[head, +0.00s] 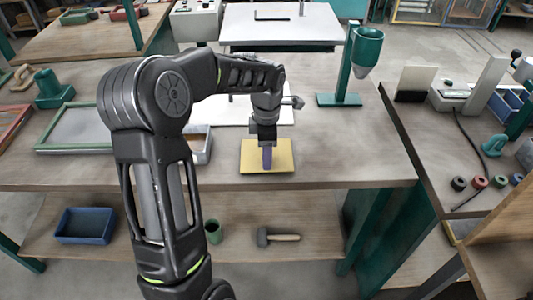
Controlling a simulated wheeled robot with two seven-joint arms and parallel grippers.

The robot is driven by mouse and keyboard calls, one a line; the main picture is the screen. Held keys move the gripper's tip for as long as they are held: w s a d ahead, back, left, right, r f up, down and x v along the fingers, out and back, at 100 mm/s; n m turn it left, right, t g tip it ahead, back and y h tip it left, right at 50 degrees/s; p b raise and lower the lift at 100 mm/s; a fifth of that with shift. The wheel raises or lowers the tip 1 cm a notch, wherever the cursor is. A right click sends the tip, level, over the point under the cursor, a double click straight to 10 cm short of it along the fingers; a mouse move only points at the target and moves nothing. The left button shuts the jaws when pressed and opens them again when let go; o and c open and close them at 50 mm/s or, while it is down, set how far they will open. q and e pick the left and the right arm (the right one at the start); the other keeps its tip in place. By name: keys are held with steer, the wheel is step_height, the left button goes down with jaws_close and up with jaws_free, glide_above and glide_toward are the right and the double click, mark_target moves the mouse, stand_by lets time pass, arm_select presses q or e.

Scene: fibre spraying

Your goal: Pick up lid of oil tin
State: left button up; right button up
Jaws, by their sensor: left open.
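My left arm comes in from the left and reaches over the table. My left gripper (267,143) points down above a yellow mat (282,162) near the table's front edge. It is open. A narrow purple upright shape (267,159) shows directly under the gripper, over the mat. It is too small to tell whether it is the oil tin, and I cannot make out a separate lid. Whether the gripper touches it cannot be told. My right gripper is out of view.
A green stand with a funnel cup (367,52) stands at the back right of the table (350,150). A green-framed screen (75,127) lies at left. A blue bin (84,226) and a hammer (279,237) are on the lower shelf. The table right of the mat is clear.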

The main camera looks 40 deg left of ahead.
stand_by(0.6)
arm_select(q)
jaws_close()
stand_by(0.3)
